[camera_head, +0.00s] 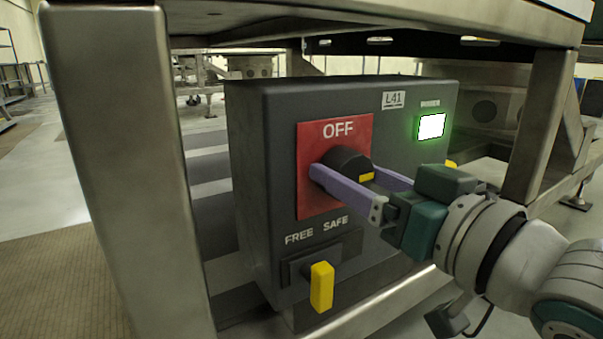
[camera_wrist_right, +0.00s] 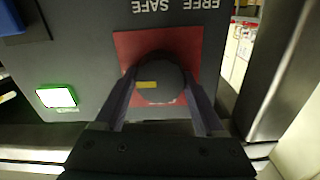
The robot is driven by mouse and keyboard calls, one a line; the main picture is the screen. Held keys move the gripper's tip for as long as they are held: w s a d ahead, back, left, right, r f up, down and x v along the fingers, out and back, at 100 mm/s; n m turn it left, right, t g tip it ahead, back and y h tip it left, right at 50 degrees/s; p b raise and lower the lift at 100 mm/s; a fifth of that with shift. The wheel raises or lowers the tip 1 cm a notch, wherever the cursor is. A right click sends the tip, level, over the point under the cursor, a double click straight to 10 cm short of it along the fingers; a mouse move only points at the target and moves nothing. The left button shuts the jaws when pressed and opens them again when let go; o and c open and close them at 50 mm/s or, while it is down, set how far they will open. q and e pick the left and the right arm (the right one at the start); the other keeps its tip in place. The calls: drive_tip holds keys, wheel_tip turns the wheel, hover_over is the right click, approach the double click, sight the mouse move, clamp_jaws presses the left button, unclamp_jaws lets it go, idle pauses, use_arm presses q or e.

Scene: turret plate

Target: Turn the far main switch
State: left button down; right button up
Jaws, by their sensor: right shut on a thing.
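The main switch is a black round knob (camera_head: 347,163) with a yellow mark, on a red plate (camera_head: 318,196) labelled OFF. The plate is on the front of a dark grey box (camera_head: 250,180) marked L41. My right gripper (camera_head: 345,180) has its two purple fingers around the knob, one on each side, and is shut on it. The right wrist view also shows the knob (camera_wrist_right: 158,80) between the fingers, with the red plate (camera_wrist_right: 127,45) behind it. The yellow mark faces to the right in the head view. My left gripper is not in view.
Below the red plate is a yellow lever (camera_head: 321,287) under the words FREE and SAFE. A lit white-green indicator (camera_head: 431,126) is at the box's upper right. A metal frame leg (camera_head: 125,150) stands close on the left, another (camera_head: 540,125) on the right, and a beam crosses above.

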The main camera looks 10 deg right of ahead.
drive_tip(key=c, duration=0.6)
